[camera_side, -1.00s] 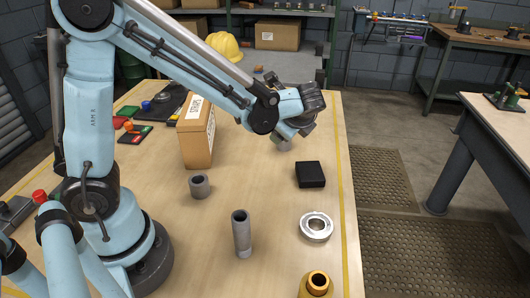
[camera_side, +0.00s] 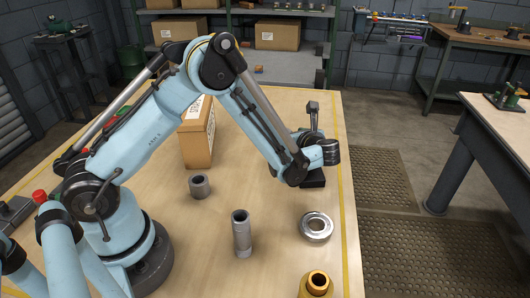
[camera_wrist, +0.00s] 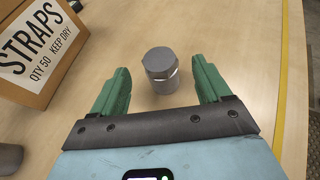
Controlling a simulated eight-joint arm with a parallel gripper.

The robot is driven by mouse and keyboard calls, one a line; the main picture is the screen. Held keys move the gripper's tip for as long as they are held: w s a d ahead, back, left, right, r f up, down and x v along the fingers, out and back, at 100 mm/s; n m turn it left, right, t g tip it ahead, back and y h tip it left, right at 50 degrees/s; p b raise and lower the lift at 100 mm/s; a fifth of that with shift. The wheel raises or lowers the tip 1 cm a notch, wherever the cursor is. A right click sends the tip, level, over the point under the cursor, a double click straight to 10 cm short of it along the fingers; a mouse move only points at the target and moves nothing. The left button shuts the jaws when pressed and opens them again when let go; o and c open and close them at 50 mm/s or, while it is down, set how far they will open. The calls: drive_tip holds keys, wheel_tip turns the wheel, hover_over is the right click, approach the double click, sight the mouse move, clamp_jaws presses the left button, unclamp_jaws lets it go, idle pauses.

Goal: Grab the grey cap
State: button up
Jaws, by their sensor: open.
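The grey cap (camera_wrist: 161,70) stands on the wooden table in the wrist view, a short cylinder with a faceted top and a pale band. My gripper (camera_wrist: 160,82) is open, with one green finger on each side of the cap in the picture. There are gaps between both fingers and the cap, and I cannot tell how far below the fingertips it is. In the side view the cap and the fingers are hidden behind my arm.
A STRAPS carton (camera_side: 198,135) stands to the left of my gripper. A short grey ring (camera_side: 199,186), an upright grey tube (camera_side: 241,235), a silver ring (camera_side: 316,227) and a brass part (camera_side: 317,284) stand nearer the side camera.

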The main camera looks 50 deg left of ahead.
drive_tip(key=shift+x, duration=3.25)
drive_tip(key=shift+f, duration=0.2)
drive_tip(key=c, duration=1.3)
drive_tip(key=shift+r, duration=0.15)
